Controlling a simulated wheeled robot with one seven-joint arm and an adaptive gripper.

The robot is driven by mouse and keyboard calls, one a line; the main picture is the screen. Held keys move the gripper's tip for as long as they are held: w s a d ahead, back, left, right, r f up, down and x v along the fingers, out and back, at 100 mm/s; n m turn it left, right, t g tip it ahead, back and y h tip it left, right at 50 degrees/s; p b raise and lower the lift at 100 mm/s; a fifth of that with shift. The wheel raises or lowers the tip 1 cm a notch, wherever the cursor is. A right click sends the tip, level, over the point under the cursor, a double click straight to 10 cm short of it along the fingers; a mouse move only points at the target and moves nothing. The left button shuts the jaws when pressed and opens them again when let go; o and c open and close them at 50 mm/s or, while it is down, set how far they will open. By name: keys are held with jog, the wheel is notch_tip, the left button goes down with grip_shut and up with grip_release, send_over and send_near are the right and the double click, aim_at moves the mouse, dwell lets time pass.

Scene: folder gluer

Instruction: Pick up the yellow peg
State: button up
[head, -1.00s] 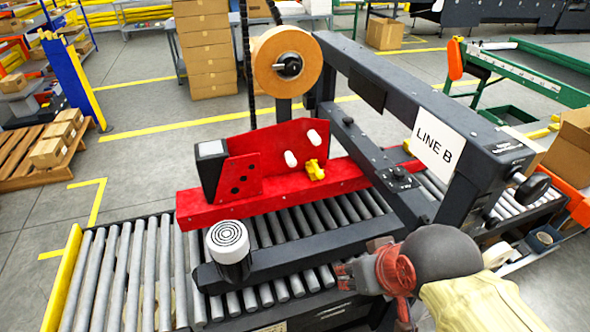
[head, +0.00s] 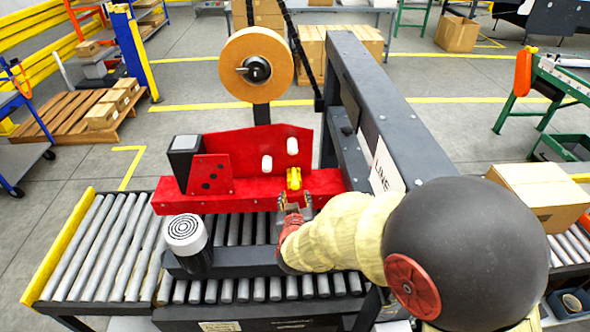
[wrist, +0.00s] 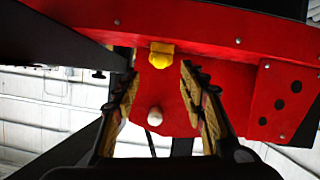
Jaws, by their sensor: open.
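The yellow peg (head: 294,178) sits on the red fixture (head: 240,188), low on its upright plate and near its right end. In the wrist view the yellow peg (wrist: 161,54) lies ahead of my gripper, roughly centred between the finger lines and a little beyond the tips. My gripper (head: 293,205) is open and empty, just in front of and below the peg in the head view. In the wrist view both fingers of my gripper (wrist: 158,75) are spread apart with red plate between them. Contact with the peg is not visible.
Two white pegs (head: 267,165) stick out of the red plate beside the yellow one. A dark overhead arm (head: 385,110) stands close to the right. A white-topped round knob (head: 184,232) is at the front left. Rollers (head: 100,245) run beneath.

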aim_at(295, 187)
jog(key=b+x, duration=0.1)
jog(key=x, duration=0.2)
jog(key=shift+f, duration=0.15)
jog(key=b+x, duration=0.2)
jog(key=x, duration=0.2)
jog(key=shift+w, duration=0.25)
jog(key=shift+w+f, duration=0.1)
jog(key=shift+w, duration=0.25)
jog(key=shift+c, duration=1.1)
grip_shut()
